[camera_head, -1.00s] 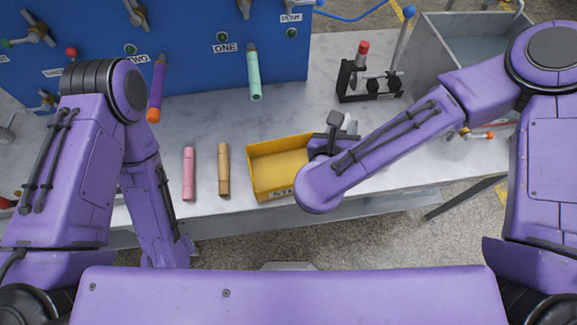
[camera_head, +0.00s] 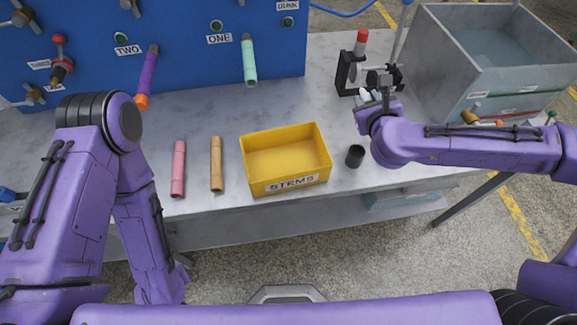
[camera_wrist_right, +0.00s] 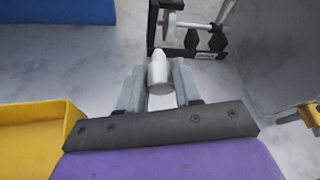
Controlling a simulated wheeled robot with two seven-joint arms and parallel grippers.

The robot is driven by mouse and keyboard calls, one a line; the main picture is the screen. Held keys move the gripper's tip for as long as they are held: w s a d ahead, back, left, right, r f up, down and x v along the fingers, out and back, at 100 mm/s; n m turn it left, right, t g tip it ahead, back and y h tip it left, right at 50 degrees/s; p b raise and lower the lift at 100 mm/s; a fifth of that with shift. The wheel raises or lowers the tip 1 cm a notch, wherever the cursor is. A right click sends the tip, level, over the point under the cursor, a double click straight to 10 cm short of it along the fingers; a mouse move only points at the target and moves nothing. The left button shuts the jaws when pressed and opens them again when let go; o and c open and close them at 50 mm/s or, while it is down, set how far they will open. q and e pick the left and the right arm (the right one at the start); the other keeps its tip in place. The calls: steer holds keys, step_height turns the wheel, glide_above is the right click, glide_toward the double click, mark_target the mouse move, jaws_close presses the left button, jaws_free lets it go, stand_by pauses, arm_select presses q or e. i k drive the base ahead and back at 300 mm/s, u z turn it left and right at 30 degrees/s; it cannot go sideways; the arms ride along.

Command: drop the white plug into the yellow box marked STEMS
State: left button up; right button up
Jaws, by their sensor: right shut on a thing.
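The white plug (camera_wrist_right: 158,70) is held upright or nearly so between the two grey fingers of my right gripper (camera_wrist_right: 158,88) in the right wrist view. In the head view the right gripper (camera_head: 378,96) is above the bench, right of the yellow box, and a bit of the white plug (camera_head: 364,95) shows at it. The yellow box (camera_head: 286,186) is open-topped and empty, with a white label on its front. Its edge also shows at the left of the wrist view (camera_wrist_right: 35,108). My left arm hangs at the left; its gripper does not show.
A black cup (camera_head: 355,156) stands between the box and my right arm. A black stand with a red-topped part (camera_head: 361,42) is behind the gripper. Pink (camera_head: 178,168) and tan (camera_head: 216,163) tubes lie left of the box.

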mark_target(309, 178)
steer(key=z, duration=0.05)
steer(key=k, duration=0.35)
steer(key=z, duration=0.75)
steer(key=k, duration=0.6)
steer(key=u, duration=1.05)
steer(key=i, duration=0.5)
steer(key=z, duration=0.1)
